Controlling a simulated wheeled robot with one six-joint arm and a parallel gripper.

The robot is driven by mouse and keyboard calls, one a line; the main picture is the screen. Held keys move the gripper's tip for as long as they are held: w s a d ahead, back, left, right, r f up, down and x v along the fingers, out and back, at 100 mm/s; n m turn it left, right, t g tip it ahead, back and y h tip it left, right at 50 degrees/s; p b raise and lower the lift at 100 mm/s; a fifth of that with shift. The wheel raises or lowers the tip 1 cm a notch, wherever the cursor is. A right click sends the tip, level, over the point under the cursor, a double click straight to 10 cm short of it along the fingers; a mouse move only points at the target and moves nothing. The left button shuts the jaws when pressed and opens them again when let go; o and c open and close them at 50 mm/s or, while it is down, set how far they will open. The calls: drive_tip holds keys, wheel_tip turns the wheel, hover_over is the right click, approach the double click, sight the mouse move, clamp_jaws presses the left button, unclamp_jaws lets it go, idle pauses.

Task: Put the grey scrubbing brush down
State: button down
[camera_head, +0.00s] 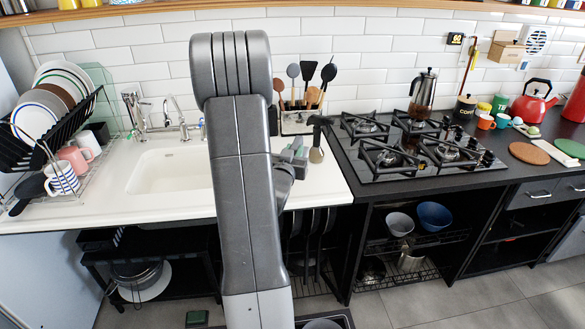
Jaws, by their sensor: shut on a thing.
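My gripper (298,160) shows only in part, to the right of my forearm, over the right end of the white sink counter. It is shut on the grey scrubbing brush (317,139). The brush appears roughly upright, with a dark top end and a paler, rounded lower end. It is close to the left edge of the gas hob. My arm hides part of the grip, and I cannot tell whether the brush touches the counter.
The white counter (320,190) has bare room in front of the brush. A utensil holder (296,122) stands behind it. The gas hob (415,145) with a coffee press (423,95) is to the right. The sink (172,168) and dish rack (92,170) are to the left.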

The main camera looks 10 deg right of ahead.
drive_tip(key=shift+f, duration=3.4)
drive_tip(key=shift+f+b, duration=0.2)
drive_tip(key=shift+b, duration=0.15)
drive_tip(key=c, duration=1.2)
unclamp_jaws()
drive_tip(key=shift+r, duration=0.2)
